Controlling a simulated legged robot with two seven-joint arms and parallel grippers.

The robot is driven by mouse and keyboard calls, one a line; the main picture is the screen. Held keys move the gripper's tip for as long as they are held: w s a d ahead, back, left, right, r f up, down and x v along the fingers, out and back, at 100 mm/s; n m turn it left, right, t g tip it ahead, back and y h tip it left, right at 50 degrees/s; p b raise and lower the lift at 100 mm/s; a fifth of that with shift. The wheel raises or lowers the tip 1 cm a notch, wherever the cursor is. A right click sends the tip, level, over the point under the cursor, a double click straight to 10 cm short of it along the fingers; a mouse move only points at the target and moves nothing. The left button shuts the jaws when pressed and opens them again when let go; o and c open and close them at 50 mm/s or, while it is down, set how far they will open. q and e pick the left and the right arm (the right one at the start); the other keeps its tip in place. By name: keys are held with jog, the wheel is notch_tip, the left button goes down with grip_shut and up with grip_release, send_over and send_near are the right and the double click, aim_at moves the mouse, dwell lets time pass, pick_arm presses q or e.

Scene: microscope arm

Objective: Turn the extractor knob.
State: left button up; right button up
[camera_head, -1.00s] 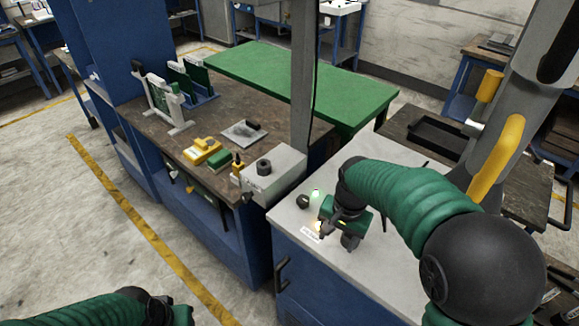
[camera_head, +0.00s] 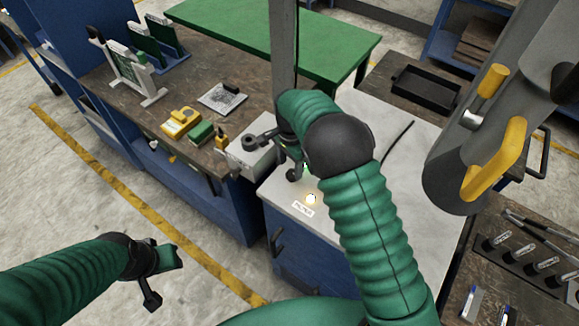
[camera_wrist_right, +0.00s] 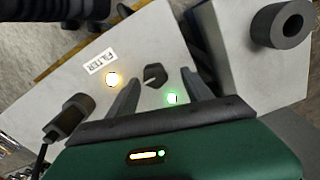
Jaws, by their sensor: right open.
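A small dark knob (camera_wrist_right: 154,75) stands on the pale cabinet top, between a green light (camera_wrist_right: 171,99) and an amber light (camera_wrist_right: 112,79) with a FILTER label (camera_wrist_right: 100,61). My right gripper (camera_wrist_right: 161,86) is open and empty. Its two fingers point towards the knob, one to each side in the wrist view; I cannot tell how far above it they are. In the head view the right arm and wrist (camera_head: 290,120) hide much of this area. My left gripper (camera_head: 160,276) is at the lower left over the floor; its jaws are not clear.
A grey box with a larger dark knob (camera_head: 250,142) stands beside the cabinet; its knob also shows in the wrist view (camera_wrist_right: 280,24). A microscope arm with yellow handles (camera_head: 497,158) stands at right.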

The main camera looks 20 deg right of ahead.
aim_at(292, 175)
jog(key=shift+s+d+f, duration=0.2)
jog(key=shift+d+f, duration=0.05)
jog(key=shift+f, duration=0.35)
jog(key=shift+s+d+f, duration=0.3)
jog(key=shift+s+f, duration=0.1)
jog(key=shift+w+a+f, duration=0.1)
jog(key=shift+w+a, duration=0.15)
jog(key=shift+a, duration=0.05)
jog(key=shift+c, duration=0.7)
jog(key=shift+a, duration=0.2)
jog(key=c, duration=0.9)
jog(key=shift+d, duration=0.25)
grip_shut()
